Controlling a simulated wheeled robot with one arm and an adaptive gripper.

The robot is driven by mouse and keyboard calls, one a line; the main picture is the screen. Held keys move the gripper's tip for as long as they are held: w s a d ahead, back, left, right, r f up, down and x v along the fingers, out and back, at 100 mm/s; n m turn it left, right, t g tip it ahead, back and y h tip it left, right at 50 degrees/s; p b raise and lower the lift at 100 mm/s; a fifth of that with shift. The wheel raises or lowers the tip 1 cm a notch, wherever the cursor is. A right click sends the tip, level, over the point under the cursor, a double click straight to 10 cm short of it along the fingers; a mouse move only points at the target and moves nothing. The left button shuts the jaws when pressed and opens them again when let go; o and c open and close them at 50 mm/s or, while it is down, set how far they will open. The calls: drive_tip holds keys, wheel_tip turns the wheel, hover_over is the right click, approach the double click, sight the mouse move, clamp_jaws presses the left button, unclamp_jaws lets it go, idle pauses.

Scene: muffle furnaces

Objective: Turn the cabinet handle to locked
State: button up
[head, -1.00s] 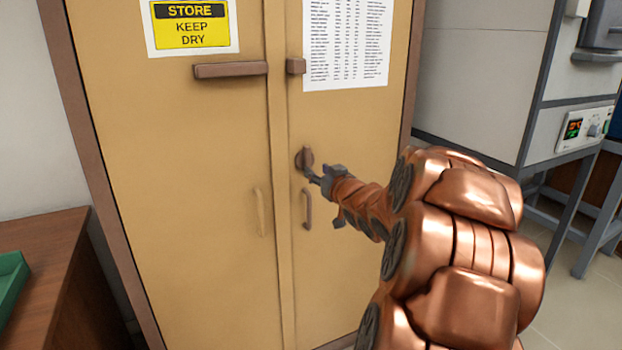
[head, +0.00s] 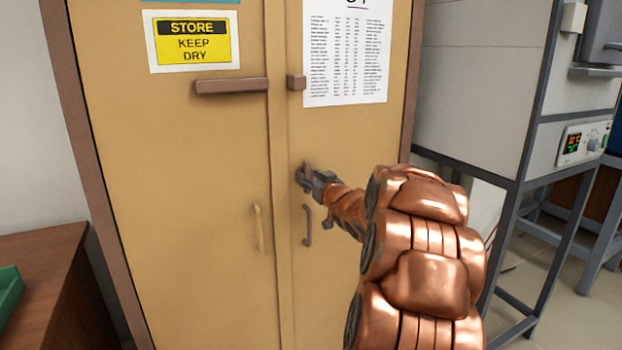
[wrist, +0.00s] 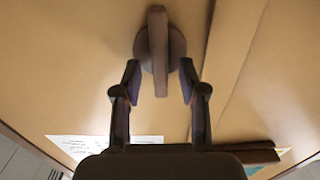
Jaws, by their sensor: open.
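The tan cabinet (head: 180,150) has two doors. Its turn handle (head: 307,168), a brown lever on a round base, is on the right door and stands about upright. In the wrist view the handle (wrist: 158,50) is at the top middle, with the lever running up and down the picture. My gripper (head: 310,180) is at the handle and partly hides it in the head view. In the wrist view my gripper (wrist: 160,75) is open, one finger on either side of the lever, with a gap visible on both sides.
A fixed pull (head: 307,225) sits just below the handle, and a pale pull (head: 259,228) is on the left door. A brown bar (head: 231,86) is higher up. A grey metal stand (head: 520,200) with equipment is at right; a wooden table (head: 45,275) is at left.

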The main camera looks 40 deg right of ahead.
drive_tip(key=shift+c, duration=0.2)
clamp_jaws()
drive_tip(key=shift+f+n, duration=0.1)
drive_tip(key=shift+n, duration=0.2)
drive_tip(key=shift+w+a+f+n+b, duration=0.15)
drive_tip(key=shift+n+b, duration=1.6)
drive_tip(key=shift+n, duration=1.1)
drive_tip(key=shift+a+f+n+b, duration=0.2)
drive_tip(key=shift+n+b, duration=1.5)
drive_tip(key=shift+n, duration=1.2)
drive_tip(key=shift+w+a+f+n+b, duration=0.15)
drive_tip(key=shift+n+b, duration=1.6)
drive_tip(key=shift+n, duration=1.1)
